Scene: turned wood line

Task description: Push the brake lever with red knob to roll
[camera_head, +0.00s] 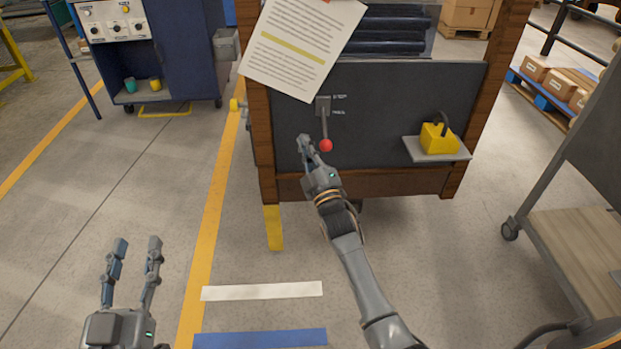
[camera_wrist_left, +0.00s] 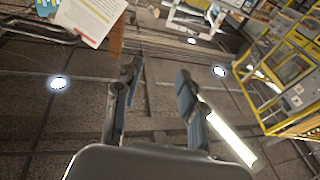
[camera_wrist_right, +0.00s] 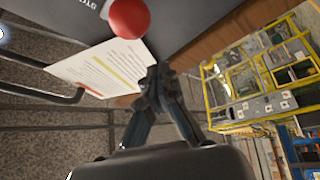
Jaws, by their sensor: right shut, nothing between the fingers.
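The brake lever (camera_head: 325,128) hangs down from a small plate on the dark panel of a wood-framed cart, with its red knob (camera_head: 326,145) at the lower end. The plate has two small labels beside it, too small to read. My right gripper (camera_head: 303,142) is shut and empty, just left of the knob. In the right wrist view the red knob (camera_wrist_right: 129,18) shows above and left of the shut fingertips (camera_wrist_right: 157,75), and I see no clear contact. My left gripper (camera_head: 138,243) is open and empty over the floor at lower left, and its spread fingers show in the left wrist view (camera_wrist_left: 155,75).
A paper sheet (camera_head: 302,45) hangs at the cart's upper left. A small shelf (camera_head: 437,152) with a yellow block (camera_head: 439,139) juts out right of the lever. A grey cart (camera_head: 570,222) stands at right.

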